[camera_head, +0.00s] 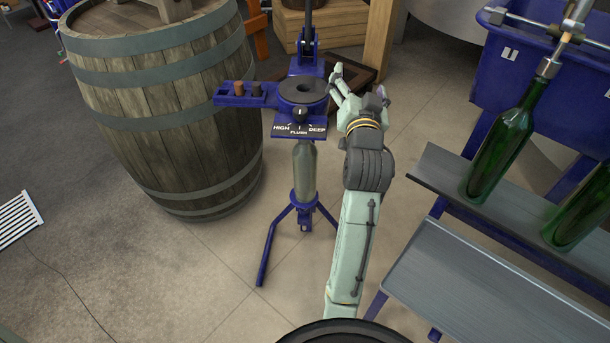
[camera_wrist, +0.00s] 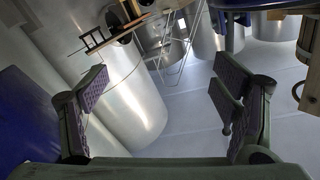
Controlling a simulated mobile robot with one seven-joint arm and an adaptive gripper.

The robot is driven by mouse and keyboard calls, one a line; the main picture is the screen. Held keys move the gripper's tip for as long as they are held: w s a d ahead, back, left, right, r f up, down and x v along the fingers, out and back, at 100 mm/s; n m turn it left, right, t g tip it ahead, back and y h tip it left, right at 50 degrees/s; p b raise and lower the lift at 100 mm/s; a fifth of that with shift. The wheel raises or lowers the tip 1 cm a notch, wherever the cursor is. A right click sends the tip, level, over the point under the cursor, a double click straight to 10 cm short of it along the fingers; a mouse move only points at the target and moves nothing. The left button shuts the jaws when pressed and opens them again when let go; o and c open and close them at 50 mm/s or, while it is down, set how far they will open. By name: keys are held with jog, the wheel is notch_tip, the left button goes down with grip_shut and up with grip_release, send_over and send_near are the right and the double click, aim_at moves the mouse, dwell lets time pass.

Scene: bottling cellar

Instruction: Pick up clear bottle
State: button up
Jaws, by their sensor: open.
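The clear bottle (camera_head: 304,172) stands upright in the blue floor corker (camera_head: 303,215), under its plate marked HIGH, FLUSH and DEEP. Its upper end is hidden by that plate. My gripper (camera_head: 358,88) is to the right of the corker head in the head view, above the bottle's level and apart from it. In the wrist view my gripper (camera_wrist: 162,90) has its padded fingers wide apart with nothing between them. I cannot make out the clear bottle in the wrist view.
A large wooden barrel (camera_head: 170,110) stands close left of the corker. On the right, green bottles (camera_head: 505,150) stand on a grey shelf (camera_head: 450,175) of a blue filler (camera_head: 530,75). Steel tanks (camera_wrist: 125,95) show in the wrist view. Floor in front of the corker is clear.

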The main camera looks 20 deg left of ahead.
jog(key=w+d+f+m+g+h, duration=0.1)
jog(key=d+f+m, duration=0.1)
jog(key=d+f, duration=0.4)
jog(key=m+g+y, duration=0.2)
jog(key=m+y, duration=0.5)
jog(key=m, duration=1.8)
send_near(305, 160)
notch_tip(305, 160, down, 3)
jog(key=w, duration=0.3)
jog(key=shift+m, duration=0.3)
jog(key=x, duration=0.7)
jog(key=p+x, duration=0.1)
jog(key=x, duration=0.2)
jog(key=shift+a+f, duration=0.35)
jog(key=shift+a, duration=0.2)
jog(key=shift+c, duration=0.6)
grip_shut()
jog(key=shift+r, duration=0.25)
